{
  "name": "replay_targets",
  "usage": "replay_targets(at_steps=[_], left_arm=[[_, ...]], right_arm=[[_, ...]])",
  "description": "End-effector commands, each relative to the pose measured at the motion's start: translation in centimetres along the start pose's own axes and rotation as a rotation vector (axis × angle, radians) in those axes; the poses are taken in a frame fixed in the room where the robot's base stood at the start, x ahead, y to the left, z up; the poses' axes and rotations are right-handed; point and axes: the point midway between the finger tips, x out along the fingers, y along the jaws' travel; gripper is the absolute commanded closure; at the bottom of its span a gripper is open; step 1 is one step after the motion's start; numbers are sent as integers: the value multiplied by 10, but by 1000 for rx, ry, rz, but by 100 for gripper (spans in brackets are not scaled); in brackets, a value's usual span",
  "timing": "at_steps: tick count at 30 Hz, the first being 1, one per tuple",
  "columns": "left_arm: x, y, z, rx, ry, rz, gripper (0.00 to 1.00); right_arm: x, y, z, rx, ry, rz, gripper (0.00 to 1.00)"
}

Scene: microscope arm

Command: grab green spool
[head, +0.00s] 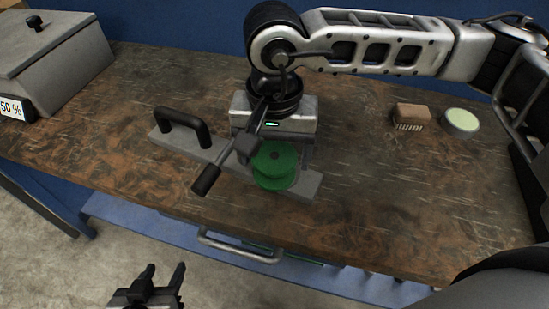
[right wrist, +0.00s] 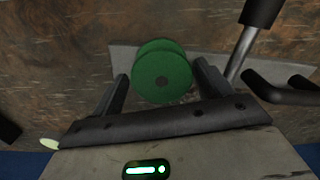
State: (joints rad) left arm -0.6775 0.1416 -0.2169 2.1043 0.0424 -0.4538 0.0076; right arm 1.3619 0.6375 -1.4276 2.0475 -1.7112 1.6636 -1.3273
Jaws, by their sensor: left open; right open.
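The green spool (head: 274,168) stands at the front of a grey metal plate (head: 308,186) on the workbench. My right gripper (head: 275,155) is directly over the spool, pointing down, with its jaws open. In the right wrist view, the spool (right wrist: 162,75) shows between the two spread fingers (right wrist: 160,80), with a visible gap on its left. I cannot tell whether the right finger touches it. My left gripper (head: 163,272) is open and empty, low in front of the bench, away from the spool.
A lever with a black grip (head: 206,180) leans close beside my right gripper. A black handle (head: 183,127) rises from the plate's left end. A grey box (head: 50,55) stands far left. A brush (head: 411,115) and a round pale-green-topped container (head: 461,122) sit right.

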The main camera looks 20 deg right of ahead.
Motion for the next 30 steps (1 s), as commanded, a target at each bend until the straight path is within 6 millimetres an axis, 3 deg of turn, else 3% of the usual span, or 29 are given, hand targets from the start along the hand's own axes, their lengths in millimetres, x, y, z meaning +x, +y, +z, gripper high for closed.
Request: replay_targets(at_steps=[4, 11, 15, 25, 30], left_arm=[[0, 0, 0, 5, -2, -1, 52], [1, -1, 1, 8, -5, -1, 52], [1, -1, 1, 8, -5, -1, 52], [1, -1, 2, 7, -5, 0, 52], [4, -1, 4, 4, -3, 2, 52]], right_arm=[[13, 0, 0, 0, -2, 0, 22], [15, 0, 0, 0, 0, -1, 22], [15, 0, 0, 0, 0, -1, 57], [13, 0, 0, 0, 1, -2, 57], [3, -1, -1, 0, 3, -4, 57]])
